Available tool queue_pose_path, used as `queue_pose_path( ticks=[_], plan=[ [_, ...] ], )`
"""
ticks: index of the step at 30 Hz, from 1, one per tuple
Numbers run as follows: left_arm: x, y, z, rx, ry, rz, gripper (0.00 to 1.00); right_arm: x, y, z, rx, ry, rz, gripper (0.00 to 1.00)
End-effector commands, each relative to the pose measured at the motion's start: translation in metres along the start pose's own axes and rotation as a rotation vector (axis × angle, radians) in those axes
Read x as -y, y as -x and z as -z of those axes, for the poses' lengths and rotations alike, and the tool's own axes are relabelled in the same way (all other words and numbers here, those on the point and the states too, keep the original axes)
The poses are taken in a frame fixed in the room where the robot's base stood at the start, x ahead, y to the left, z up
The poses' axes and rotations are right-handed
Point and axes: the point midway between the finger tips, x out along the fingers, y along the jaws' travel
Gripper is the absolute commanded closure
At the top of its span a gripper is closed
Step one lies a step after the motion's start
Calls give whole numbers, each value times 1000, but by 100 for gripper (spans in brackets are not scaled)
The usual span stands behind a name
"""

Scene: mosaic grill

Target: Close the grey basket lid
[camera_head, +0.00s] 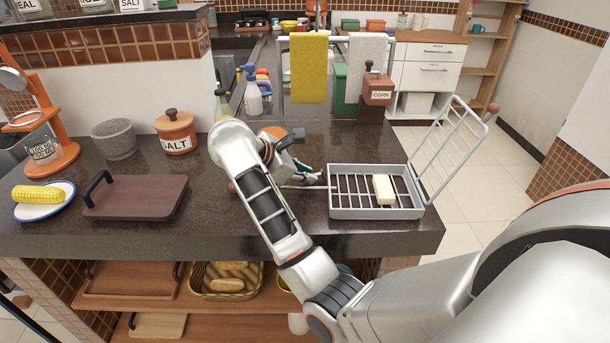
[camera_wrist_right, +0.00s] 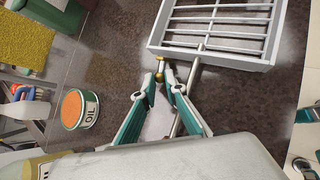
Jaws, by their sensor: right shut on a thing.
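The grey basket (camera_head: 376,213) sits on the dark counter with a pale yellow block (camera_head: 384,188) inside. Its barred lid (camera_head: 447,150) stands open, rising from the right side and leaning to the right, with a wooden knob (camera_head: 493,108) at its outer end. A thin handle rod (camera_head: 305,187) sticks out from the basket's left side; it also shows in the right wrist view (camera_wrist_right: 194,73). My right gripper (camera_head: 313,174) is left of the basket; its fingertips (camera_wrist_right: 169,78) are nearly together at the rod. A small golden piece is beside them. My left gripper is not in view.
A towel rail with a yellow towel (camera_head: 309,70) and a grey towel (camera_head: 366,62) stands behind. A corn box (camera_head: 376,95) is behind the basket. A salt pot (camera_head: 176,132), stone bowl (camera_head: 114,140) and brown press (camera_head: 136,197) are to the left.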

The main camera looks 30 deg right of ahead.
Motion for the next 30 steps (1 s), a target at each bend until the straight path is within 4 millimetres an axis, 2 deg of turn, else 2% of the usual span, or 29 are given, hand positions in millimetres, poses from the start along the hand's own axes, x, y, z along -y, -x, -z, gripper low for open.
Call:
queue_pose_path(
  ticks=[2, 3, 13, 17, 30],
  plan=[
    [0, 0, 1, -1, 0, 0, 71, 0, 0, 0, 0, 1, 1, 100],
    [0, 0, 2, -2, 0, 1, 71, 0, 0, 0, 0, 1, 1, 80],
    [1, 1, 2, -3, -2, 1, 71, 0, 0, 0, 0, 1, 1, 80],
    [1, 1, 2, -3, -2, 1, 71, 0, 7, 1, -2, 1, -1, 80],
    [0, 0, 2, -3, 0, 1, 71, -1, 65, 1, -8, -2, -2, 80]
  ],
)
